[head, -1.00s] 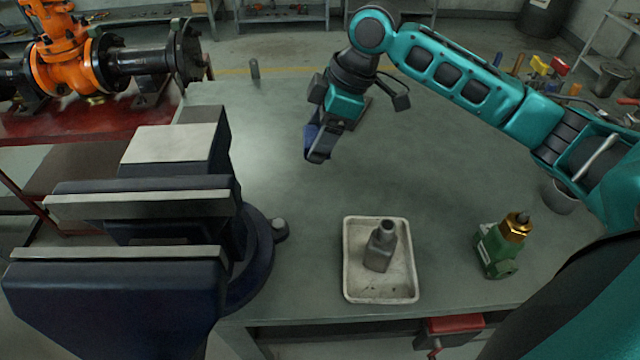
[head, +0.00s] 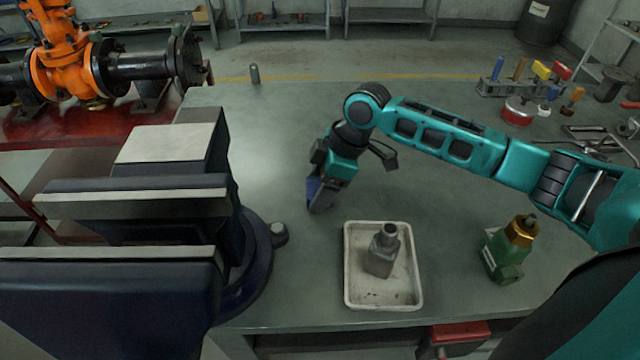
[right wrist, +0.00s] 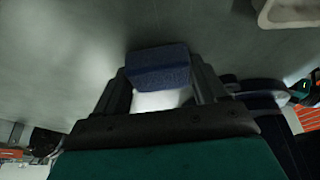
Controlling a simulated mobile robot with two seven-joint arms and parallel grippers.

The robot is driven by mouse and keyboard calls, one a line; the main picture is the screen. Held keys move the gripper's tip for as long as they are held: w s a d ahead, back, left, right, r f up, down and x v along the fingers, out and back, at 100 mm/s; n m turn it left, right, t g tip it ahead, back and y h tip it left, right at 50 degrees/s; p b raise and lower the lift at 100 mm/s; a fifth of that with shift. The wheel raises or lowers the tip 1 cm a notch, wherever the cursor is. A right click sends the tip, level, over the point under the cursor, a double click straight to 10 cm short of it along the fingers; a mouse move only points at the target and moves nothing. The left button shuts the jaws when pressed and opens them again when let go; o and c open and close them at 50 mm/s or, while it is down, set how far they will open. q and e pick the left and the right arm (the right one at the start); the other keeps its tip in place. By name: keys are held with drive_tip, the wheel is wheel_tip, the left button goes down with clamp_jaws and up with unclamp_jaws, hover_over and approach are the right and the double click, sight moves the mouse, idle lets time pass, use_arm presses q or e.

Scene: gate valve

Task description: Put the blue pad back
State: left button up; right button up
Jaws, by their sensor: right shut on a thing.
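My right gripper (head: 318,200) is over the grey bench, behind the white tray and to the right of the vise. It is shut on the blue pad (right wrist: 158,66), which sits between the two fingertips in the right wrist view. In the head view the pad (head: 313,190) shows only as a small dark blue patch, partly hidden by the fingers. I cannot tell whether the pad touches the bench. My left gripper is not in view.
The large dark blue vise (head: 120,205) fills the left side. The white tray (head: 350,295) holds a grey metal part (head: 381,255). A green and brass valve part (head: 508,250) stands right of the tray. The bench behind the tray is mostly clear.

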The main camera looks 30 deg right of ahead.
drive_tip(key=shift+f, duration=0.1)
drive_tip(key=o, duration=1)
drive_tip(key=shift+r, duration=0.2)
drive_tip(key=p+v, duration=0.1)
drive_tip(key=v, duration=1.1)
drive_tip(key=shift+p, duration=0.4)
drive_tip(key=shift+f, duration=0.1)
